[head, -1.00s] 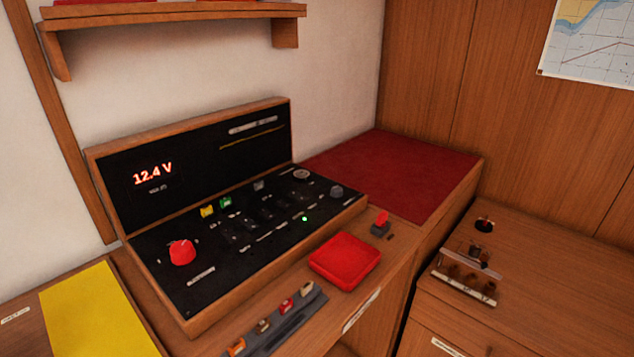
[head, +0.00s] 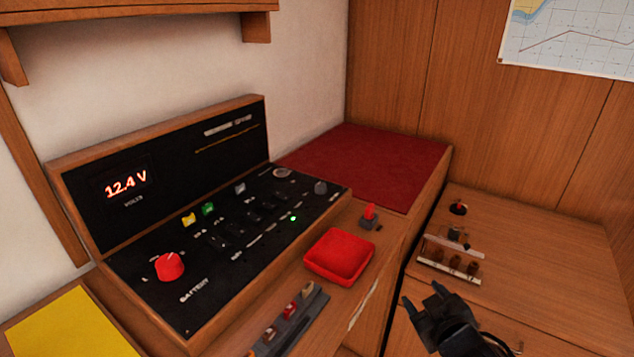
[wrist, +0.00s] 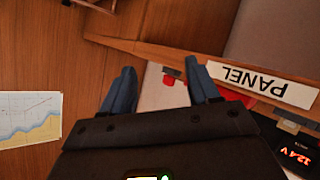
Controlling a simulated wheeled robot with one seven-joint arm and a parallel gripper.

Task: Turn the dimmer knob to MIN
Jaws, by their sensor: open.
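The black control panel (head: 215,268) sits in a wooden case on the left-hand counter. A small dark grey knob (head: 320,187) stands at its right end and may be the dimmer; its markings are too small to read. A larger red knob (head: 169,266) near the panel's left end is by the word BATTERY. My gripper (head: 422,295) is open and empty at lower right, well apart from the panel. In the wrist view its two fingers (wrist: 161,78) are spread, and no knob can be made out between them.
A red tray (head: 338,256), a red-topped switch (head: 369,215) and a strip of small items (head: 290,322) lie in front of the panel. A shelf (head: 130,22) overhangs the panel.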

